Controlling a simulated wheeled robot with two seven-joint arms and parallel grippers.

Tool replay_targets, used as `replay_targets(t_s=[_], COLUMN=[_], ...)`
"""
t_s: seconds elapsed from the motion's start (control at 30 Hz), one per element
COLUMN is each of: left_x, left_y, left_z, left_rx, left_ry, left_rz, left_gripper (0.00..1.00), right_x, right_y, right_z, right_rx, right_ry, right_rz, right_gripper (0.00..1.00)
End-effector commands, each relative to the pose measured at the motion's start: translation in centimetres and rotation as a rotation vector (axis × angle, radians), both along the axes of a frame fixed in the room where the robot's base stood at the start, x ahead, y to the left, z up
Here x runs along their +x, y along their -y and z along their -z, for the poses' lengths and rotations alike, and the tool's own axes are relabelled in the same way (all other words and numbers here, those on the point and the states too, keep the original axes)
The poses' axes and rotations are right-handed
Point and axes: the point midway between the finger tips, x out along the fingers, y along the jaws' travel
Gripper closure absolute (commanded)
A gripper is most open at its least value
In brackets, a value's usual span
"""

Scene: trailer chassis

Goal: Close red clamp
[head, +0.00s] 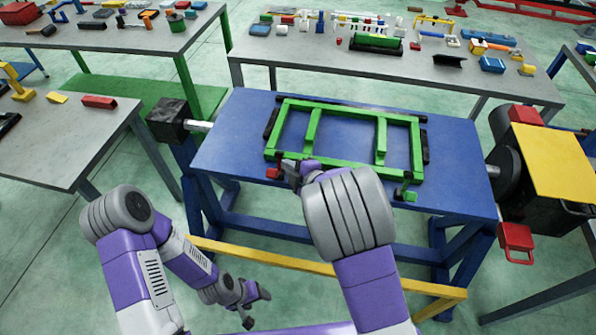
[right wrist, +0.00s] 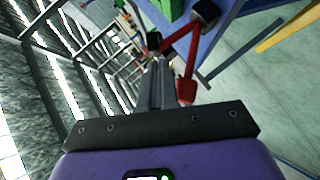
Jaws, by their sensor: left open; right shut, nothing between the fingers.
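The red clamp (head: 273,173) is at the front left corner of the green frame (head: 345,162) on the blue table; my right gripper (head: 287,168) partly hides it. In the right wrist view, the red clamp (right wrist: 187,82) shows a red arm and a red lever that points down the picture, close to the right side of my fingers. My right gripper (right wrist: 162,66) is shut and empty beside the lever; I cannot tell whether they touch. My left gripper (head: 256,306) is open and empty, low in front of the blue table.
A green clamp (head: 406,194) is at the frame's front right corner. The blue table (head: 460,180) has a yellow bar (head: 265,258) across its front. A yellow-topped block (head: 550,155) is at the right. Grey tables (head: 290,50) with tools stand behind and left.

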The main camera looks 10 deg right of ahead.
Motion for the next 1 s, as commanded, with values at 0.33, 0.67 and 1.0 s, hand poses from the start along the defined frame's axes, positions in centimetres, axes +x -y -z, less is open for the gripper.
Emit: replay_targets(t_s=[0.33, 0.67, 1.0], left_x=[0.0, 0.0, 0.0], left_y=[0.0, 0.0, 0.0], left_z=[0.0, 0.0, -1.2], left_rx=[0.000, 0.000, 0.000], left_ry=[0.000, 0.000, 0.000], left_rz=[0.000, 0.000, 0.000], left_gripper=[0.38, 0.38, 0.38], right_x=[2.1, 2.2, 2.6], right_y=[-1.3, -1.4, -1.1], right_z=[1.0, 0.9, 0.6], right_rx=[0.000, 0.002, 0.018], right_ry=[0.000, -0.001, -0.052], right_rz=[-0.001, 0.000, 0.001], right_gripper=[1.00, 1.00, 1.00])
